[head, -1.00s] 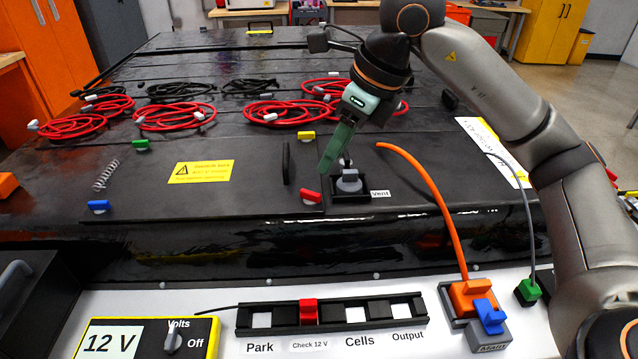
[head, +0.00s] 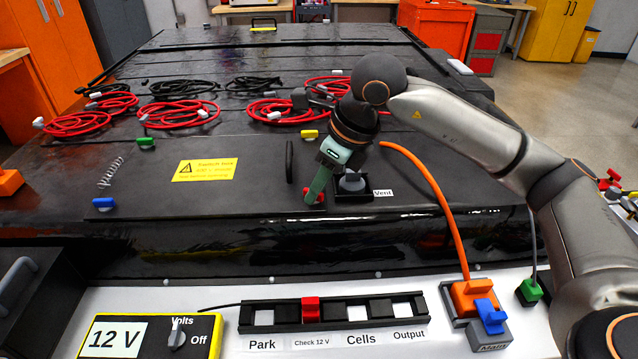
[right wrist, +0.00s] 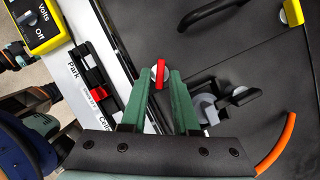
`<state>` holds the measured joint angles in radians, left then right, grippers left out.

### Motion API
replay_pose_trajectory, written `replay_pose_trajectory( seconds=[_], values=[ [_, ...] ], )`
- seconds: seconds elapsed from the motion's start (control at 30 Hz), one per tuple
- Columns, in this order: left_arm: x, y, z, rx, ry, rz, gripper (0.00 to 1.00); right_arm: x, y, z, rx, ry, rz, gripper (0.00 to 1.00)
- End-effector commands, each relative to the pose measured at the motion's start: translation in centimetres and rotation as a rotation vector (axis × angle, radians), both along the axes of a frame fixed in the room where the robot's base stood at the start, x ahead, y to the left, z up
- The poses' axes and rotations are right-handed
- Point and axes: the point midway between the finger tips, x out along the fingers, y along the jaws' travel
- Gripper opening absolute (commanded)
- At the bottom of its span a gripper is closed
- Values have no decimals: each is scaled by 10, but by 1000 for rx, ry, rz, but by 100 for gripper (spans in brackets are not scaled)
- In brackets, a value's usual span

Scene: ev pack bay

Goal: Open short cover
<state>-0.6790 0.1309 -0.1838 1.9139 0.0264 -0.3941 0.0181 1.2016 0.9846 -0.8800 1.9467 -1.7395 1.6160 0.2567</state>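The short cover (head: 235,203) is a flat dark panel lying on the pack, with an upright black handle (head: 289,162). Colored latches sit at its corners: red (head: 321,198), yellow (head: 309,134), green (head: 146,143) and blue (head: 104,203). My right gripper (head: 313,197) is down at the red latch and partly hides it. In the right wrist view the green fingers (right wrist: 160,78) are apart, with the red latch (right wrist: 160,84) between their tips. Contact with the latch cannot be told. My left gripper is not in view.
The grey vent knob (head: 351,183) stands just right of my right gripper. An orange cable (head: 430,190) arches to a connector at the front. Red cable coils (head: 175,115) lie behind the cover. A 12 V meter (head: 145,338) and a slider strip (head: 335,312) are at the front.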

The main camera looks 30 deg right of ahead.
Motion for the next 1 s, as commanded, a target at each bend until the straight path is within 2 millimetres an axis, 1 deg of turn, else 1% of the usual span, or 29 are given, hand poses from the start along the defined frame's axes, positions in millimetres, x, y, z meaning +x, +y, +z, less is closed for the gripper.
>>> replay_pose_trajectory(
  seconds=[0.03, 0.23, 1.0],
  values=[
    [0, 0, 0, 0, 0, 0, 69, 0, 0, 0, 0, 0, 0, 22],
    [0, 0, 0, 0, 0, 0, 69, 0, 0, 0, 0, 0, 0, 0],
    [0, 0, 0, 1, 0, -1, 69, 0, 0, 1, 0, -1, 0, 0]
  ],
)
